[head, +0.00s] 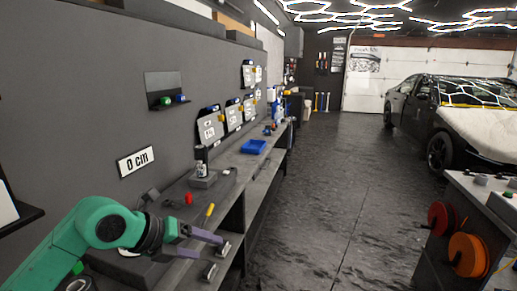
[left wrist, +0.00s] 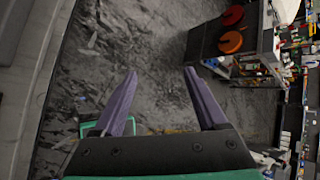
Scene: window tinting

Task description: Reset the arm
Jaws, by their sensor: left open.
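My left arm comes in from the lower left in the head view, over the near end of the long grey workbench (head: 228,188). My left gripper (head: 222,256) is at its end, near the bench's front edge. Its two purple fingers are apart with nothing between them. In the left wrist view, the open fingers (left wrist: 160,82) point out over the dark floor. My right gripper is in neither view.
A cart with orange reels (head: 467,255) stands at the lower right. A car (head: 455,115) is parked behind it. The floor (head: 340,190) between is clear.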

